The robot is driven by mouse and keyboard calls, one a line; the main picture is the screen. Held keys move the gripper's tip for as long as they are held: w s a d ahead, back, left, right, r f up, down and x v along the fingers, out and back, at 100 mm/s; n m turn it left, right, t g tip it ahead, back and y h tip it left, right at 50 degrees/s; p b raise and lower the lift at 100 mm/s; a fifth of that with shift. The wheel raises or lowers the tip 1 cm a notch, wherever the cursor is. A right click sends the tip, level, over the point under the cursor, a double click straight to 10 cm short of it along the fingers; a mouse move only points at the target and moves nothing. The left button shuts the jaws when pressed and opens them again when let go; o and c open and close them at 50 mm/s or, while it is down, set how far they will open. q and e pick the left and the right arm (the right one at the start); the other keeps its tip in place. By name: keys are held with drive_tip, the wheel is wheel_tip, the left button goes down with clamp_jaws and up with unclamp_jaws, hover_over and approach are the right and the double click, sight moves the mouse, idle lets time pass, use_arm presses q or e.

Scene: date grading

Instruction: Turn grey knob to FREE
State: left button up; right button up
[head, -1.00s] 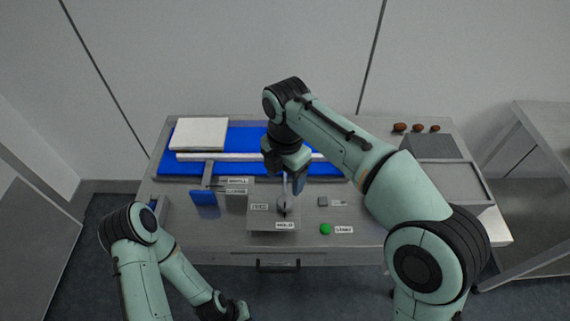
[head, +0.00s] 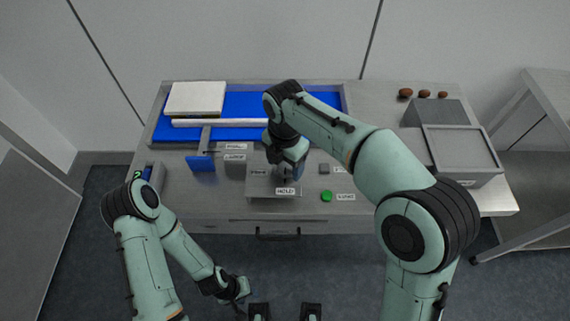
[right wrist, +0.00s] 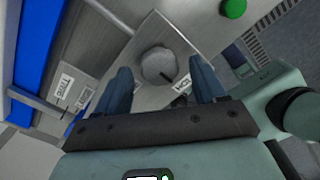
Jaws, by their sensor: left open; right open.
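The grey knob (right wrist: 157,64) sits on a metal plate. Its dark pointer mark faces the HOLD label, which shows in the head view (head: 285,191). The FREE label (head: 258,172) is on the plate to the left of the knob. My right gripper (head: 289,175) is open over the plate and hides most of the knob in the head view. In the right wrist view its two fingers (right wrist: 161,75) stand on either side of the knob; I cannot tell whether they touch it. My left gripper (head: 242,289) hangs low in front of the table, away from the knob.
A green button (head: 326,196) and a small grey square (head: 324,168) lie right of the plate. A blue paddle (head: 200,163) stands to its left. Behind are a blue belt (head: 240,104) and a white rail. A grey bin (head: 462,150) and several dates (head: 424,94) are at right.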

drive_tip(key=shift+f, duration=0.25)
drive_tip(key=c, duration=1.1)
drive_tip(key=shift+o, duration=0.2)
